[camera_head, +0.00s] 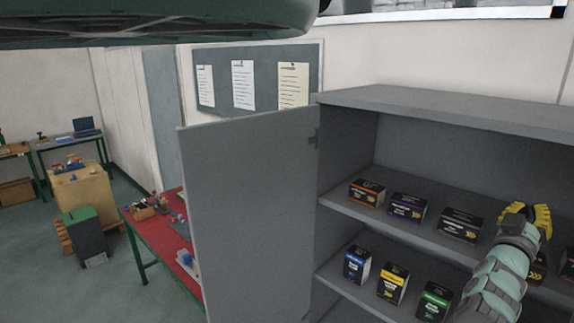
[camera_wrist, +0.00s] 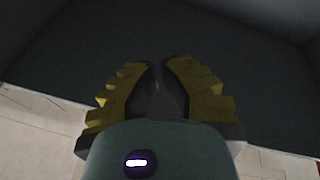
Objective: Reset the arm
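My gripper (camera_head: 527,212), with yellow ribbed fingers on a pale green arm, is at the right of the head view, in front of the open grey cabinet (camera_head: 440,103). It is raised at about the height of the upper shelf. In the wrist view the two fingers (camera_wrist: 161,68) come together with only a narrow gap at the tips, and I see nothing held between them. Behind them is a dark surface. My arm hides part of the right side of the shelves.
The upper shelf holds an orange-marked box (camera_head: 367,193), a purple-marked box (camera_head: 408,208) and others. Blue (camera_head: 357,264), yellow (camera_head: 393,284) and green (camera_head: 434,301) boxes stand below. The cabinet door (camera_head: 250,215) stands open at left, beside a red-topped table (camera_head: 160,232).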

